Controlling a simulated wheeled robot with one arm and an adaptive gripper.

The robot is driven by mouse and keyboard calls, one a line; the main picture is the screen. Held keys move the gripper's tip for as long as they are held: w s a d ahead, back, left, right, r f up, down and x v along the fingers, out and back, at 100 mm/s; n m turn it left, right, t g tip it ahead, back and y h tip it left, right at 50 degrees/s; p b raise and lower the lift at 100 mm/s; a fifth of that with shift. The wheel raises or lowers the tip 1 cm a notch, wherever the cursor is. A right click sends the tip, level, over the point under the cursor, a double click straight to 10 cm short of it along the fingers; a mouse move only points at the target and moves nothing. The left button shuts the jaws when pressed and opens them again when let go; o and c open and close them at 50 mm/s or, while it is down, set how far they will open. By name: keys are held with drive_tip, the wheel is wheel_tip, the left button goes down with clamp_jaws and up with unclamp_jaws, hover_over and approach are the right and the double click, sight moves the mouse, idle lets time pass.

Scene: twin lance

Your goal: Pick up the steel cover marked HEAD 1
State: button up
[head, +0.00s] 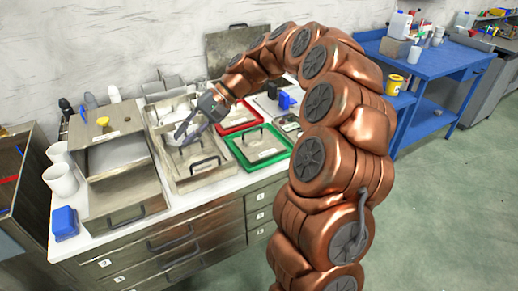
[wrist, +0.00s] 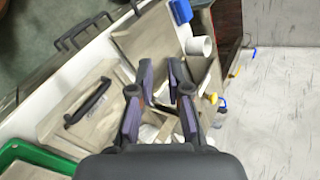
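My gripper (head: 188,130) is above the bench, over the steel trays. In the wrist view my gripper (wrist: 160,88) has its two dark fingers apart with nothing between them. A steel cover (head: 206,170) with a black handle lies in the tray at the front middle, just below and right of the fingers. A steel cover (wrist: 70,128) with a black handle also shows in the wrist view, left of the fingers. I cannot read HEAD 1 on any cover, so I cannot tell which one bears it.
A green-rimmed tray (head: 262,158) and a red-rimmed tray (head: 248,126) stand right of the steel trays. A steel box (head: 118,160) with a yellow knob, white cups (head: 60,180) and a blue block (head: 65,222) stand left. A blue table (head: 440,60) is at the back right; the floor there is clear.

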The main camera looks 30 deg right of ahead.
drive_tip(key=w+d+f+m+t+y+b, duration=0.1)
drive_tip(key=w+d+f+m+t, duration=0.25)
drive_tip(key=w+d, duration=0.45)
drive_tip(key=m+t+h+b, duration=0.2)
drive_tip(key=m+t+b, duration=0.1)
drive_tip(key=m+t, duration=0.2)
approach(254, 129)
drive_tip(key=x, duration=0.3)
drive_tip(key=shift+w+a, duration=0.1)
drive_tip(key=shift+p+x, duration=0.75)
drive_tip(key=shift+x, duration=3)
clamp_jaws()
